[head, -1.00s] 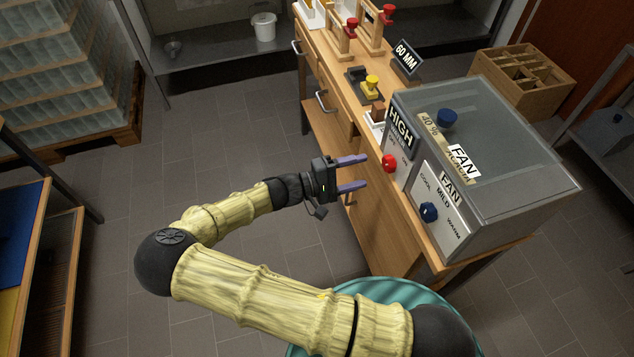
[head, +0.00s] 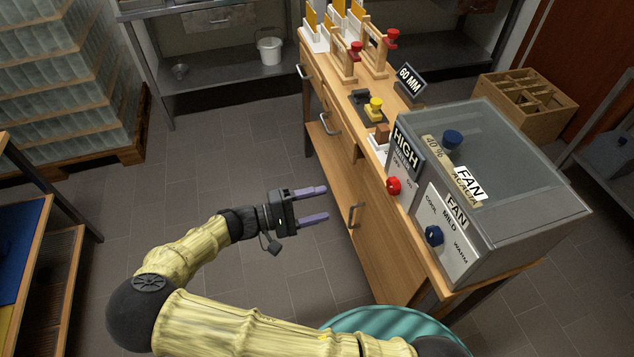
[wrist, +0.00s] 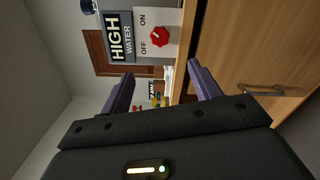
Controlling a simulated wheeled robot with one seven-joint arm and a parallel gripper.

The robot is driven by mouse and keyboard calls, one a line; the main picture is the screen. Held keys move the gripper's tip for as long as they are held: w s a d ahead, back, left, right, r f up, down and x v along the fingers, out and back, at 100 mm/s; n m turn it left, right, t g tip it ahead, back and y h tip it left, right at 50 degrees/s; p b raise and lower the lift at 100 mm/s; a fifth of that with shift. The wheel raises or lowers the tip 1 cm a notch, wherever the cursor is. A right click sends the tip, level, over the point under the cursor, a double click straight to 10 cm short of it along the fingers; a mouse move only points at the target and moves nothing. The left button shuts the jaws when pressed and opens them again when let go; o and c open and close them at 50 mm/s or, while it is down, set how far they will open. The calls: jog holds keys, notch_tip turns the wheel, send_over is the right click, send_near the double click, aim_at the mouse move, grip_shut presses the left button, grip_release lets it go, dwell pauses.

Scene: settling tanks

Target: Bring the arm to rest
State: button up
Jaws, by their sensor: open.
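My gripper (head: 314,205) is open and empty, with its two purple fingers apart and pointing right in the head view. It hangs over the floor to the left of the wooden bench (head: 385,235), clear of the bench front. In the wrist view the gripper (wrist: 158,88) shows its fingers spread with nothing between them. The arm is bent, its elbow at the lower left of the head view.
A bench handle (head: 354,215) faces the gripper. Stacked bottles (head: 60,80) stand left. Floor between is free.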

jog(key=s+d+m+g+y+p, duration=0.35)
jog(key=d+g+y, duration=0.5)
jog(key=d, duration=0.35)
jog(key=s+d+r+m+t+y+p, duration=0.1)
jog(key=r+y, duration=0.3)
jog(key=r, duration=0.4)
jog(key=s+d+r+m+t+y+p, duration=0.2)
jog(key=s+d+r+t+y+p, duration=0.1)
jog(key=r, duration=0.5)
jog(key=shift+s+d+t+y, duration=0.55)
jog(key=shift+t+y, duration=0.2)
jog(key=shift+y, duration=0.1)
